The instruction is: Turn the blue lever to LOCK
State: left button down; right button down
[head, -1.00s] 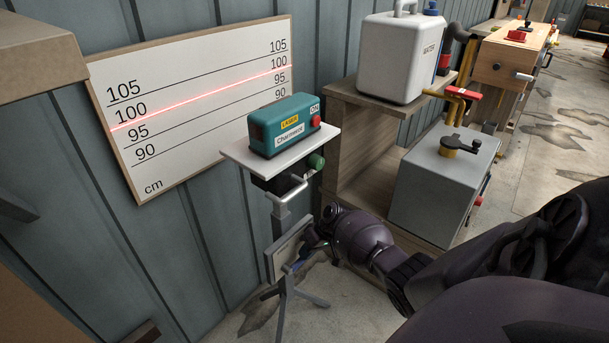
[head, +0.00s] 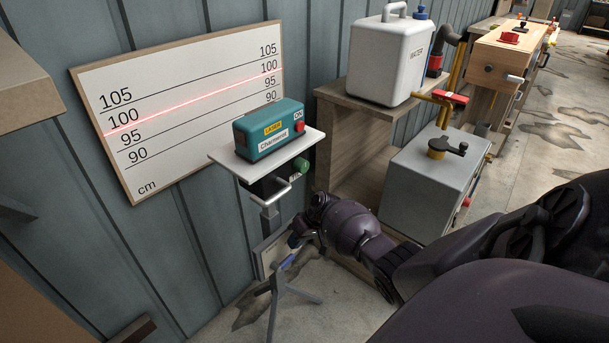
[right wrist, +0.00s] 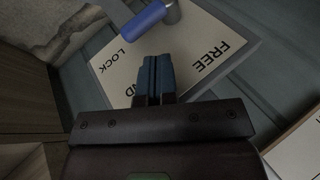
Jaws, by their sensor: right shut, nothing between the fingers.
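The blue lever (right wrist: 148,20) shows at the top of the right wrist view, on a metal pivot (right wrist: 174,11). Its free end points down-left, toward the side of the plate (right wrist: 190,45) with the word LOCK; FREE is printed on the other side. In the head view the lever (head: 289,261) is a small blue piece beside the tripod, partly hidden. My right gripper (right wrist: 153,62) is shut and empty, its blue fingertips over the plate just below the lever, apart from it in the picture. The right gripper (head: 295,241) is small in the head view. My left gripper is out of view.
The tripod stand (head: 278,290) carries a shelf with a teal laser box (head: 268,130). A scale board (head: 185,110) hangs on the wall behind. A grey cabinet (head: 425,195) and a water canister (head: 390,60) on a wooden shelf stand to the right.

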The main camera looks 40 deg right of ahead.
jog(key=d+f+p+v, duration=0.1)
jog(key=v, duration=0.8)
jog(key=shift+d+p, duration=0.3)
jog(key=shift+d, duration=0.15)
jog(key=s+a+f+n+t+h+p, duration=0.1)
jog(key=s+a+f+h, duration=0.2)
jog(key=s, duration=0.5)
jog(key=s+a+f+n+h+p, duration=0.1)
jog(key=s+a+f+h, duration=0.1)
jog(key=s+a+f, duration=0.35)
jog(key=s+a+r+t+h+p, duration=0.1)
jog(key=s+a+r+t, duration=0.5)
jog(key=s+a+r, duration=0.8)
jog(key=shift+s+r+n+p, duration=0.25)
jog(key=shift+r+n+p, duration=0.05)
jog(key=shift+n, duration=0.1)
